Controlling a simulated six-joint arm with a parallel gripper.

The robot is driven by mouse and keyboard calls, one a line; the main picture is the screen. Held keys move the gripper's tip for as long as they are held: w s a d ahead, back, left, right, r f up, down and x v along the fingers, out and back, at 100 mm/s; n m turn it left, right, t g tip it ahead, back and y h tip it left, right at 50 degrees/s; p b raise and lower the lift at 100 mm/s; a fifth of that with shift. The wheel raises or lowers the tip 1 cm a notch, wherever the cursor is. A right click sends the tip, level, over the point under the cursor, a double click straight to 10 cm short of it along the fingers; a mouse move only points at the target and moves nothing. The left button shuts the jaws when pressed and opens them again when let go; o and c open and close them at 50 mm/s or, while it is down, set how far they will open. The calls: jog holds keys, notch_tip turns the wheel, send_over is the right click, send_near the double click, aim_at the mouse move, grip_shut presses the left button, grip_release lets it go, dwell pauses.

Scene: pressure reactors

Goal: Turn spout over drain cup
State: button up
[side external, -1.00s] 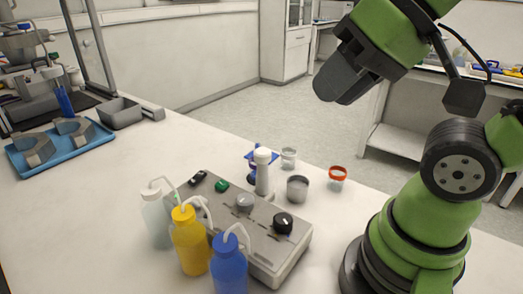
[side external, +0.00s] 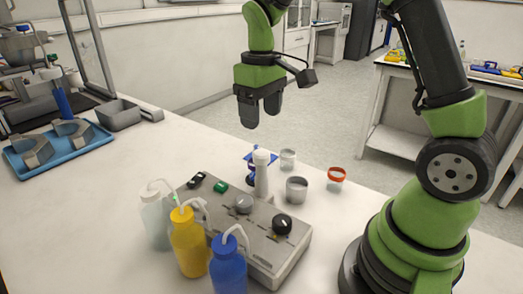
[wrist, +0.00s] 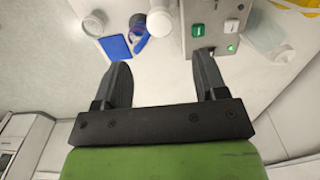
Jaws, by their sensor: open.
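A white upright post with a rounded head (side external: 262,172) stands at the back edge of the grey control box; it shows from above in the wrist view (wrist: 160,22). I cannot clearly make out a spout on it. A grey metal cup (side external: 296,190), possibly the drain cup, stands just right of the post. My gripper (side external: 260,112) is open and empty, pointing down, above and beyond the post. In the wrist view my gripper's two fingers (wrist: 162,64) are apart with only bare table between them.
The control box (side external: 270,240) has knobs and a green button. White, yellow (side external: 188,243) and blue (side external: 229,266) wash bottles stand in front. A clear cup (side external: 288,159), a red-rimmed cup (side external: 336,175) and a blue item (wrist: 115,46) are nearby.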

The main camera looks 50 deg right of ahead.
aim_at(261, 152)
notch_tip(261, 152, down, 9)
jog(key=shift+f, duration=0.1)
dwell(0.3)
jog(key=shift+c, duration=0.3)
grip_shut()
